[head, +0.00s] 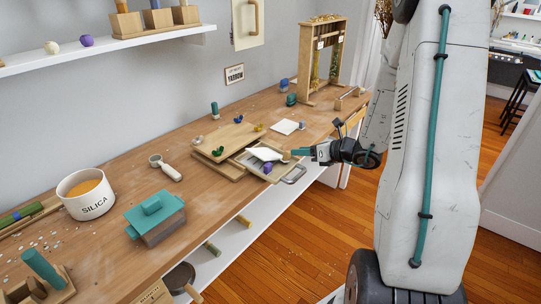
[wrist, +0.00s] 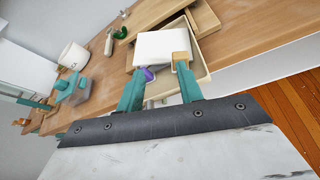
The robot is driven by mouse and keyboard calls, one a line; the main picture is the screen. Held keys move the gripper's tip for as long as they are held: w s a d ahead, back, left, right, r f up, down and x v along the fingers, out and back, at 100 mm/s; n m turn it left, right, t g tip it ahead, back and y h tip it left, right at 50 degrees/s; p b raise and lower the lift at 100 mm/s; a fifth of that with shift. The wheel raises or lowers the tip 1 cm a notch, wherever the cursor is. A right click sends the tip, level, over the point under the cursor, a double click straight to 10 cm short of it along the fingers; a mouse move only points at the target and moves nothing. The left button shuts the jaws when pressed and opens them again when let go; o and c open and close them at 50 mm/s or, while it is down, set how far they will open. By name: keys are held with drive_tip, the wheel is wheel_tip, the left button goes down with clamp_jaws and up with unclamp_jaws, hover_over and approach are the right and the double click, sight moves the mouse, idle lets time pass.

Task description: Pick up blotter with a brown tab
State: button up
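A white blotter (head: 266,153) with a brown tab (head: 286,155) lies over a tray at the table's front edge. In the wrist view the blotter (wrist: 160,46) is just beyond my fingertips, with its brown tab (wrist: 181,44) at its right side. My gripper (head: 302,151) is at the tab end of the blotter. In the wrist view its two teal fingers (wrist: 160,68) stand apart, the right one close to the tab. I cannot tell whether it touches. A purple knob (wrist: 148,75) shows between the fingers.
A shallow metal-rimmed tray (head: 294,174) and wooden boards (head: 222,140) lie around the blotter. A white square (head: 287,127) lies behind. A SILICA pot (head: 88,196), a teal-lidded box (head: 155,213) and a scoop (head: 165,168) stand to the left. A wooden frame (head: 307,65) stands at the back right.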

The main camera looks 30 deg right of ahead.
drive_tip(key=shift+d+f+m+t+h, duration=0.3)
drive_tip(key=shift+d+f+m+h, duration=0.1)
drive_tip(key=shift+d+f+m, duration=0.45)
drive_tip(key=x, duration=0.7)
drive_tip(key=shift+w+d+f, duration=0.1)
drive_tip(key=shift+w+f, duration=0.15)
drive_tip(key=shift+f, duration=0.05)
clamp_jaws()
drive_tip(key=shift+r, duration=0.1)
